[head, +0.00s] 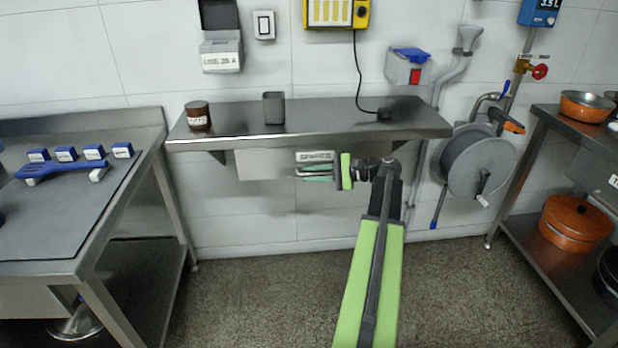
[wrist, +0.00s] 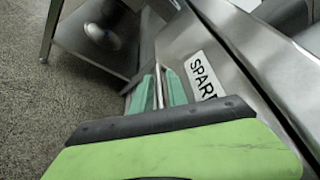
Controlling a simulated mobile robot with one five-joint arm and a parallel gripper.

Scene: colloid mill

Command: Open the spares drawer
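The spares drawer (head: 262,166) is a steel drawer hung under the wall shelf, with a white SPARES label that also shows in the wrist view (wrist: 204,75). It looks closed. A thin bar handle (wrist: 158,85) sits below the label. My gripper (head: 312,174) reaches the drawer front from the right. In the wrist view its two teal fingers (wrist: 160,90) stand one on each side of the bar, with a narrow gap visible. The fingers look open around the handle. The green gripper body hides the rest of the handle.
The steel shelf (head: 300,122) above holds a brown jar (head: 198,115) and a grey cup (head: 274,108). A bench (head: 60,215) stands at left, a hose reel (head: 478,163) and a rack with orange pots (head: 575,222) at right. The floor before the drawer is clear.

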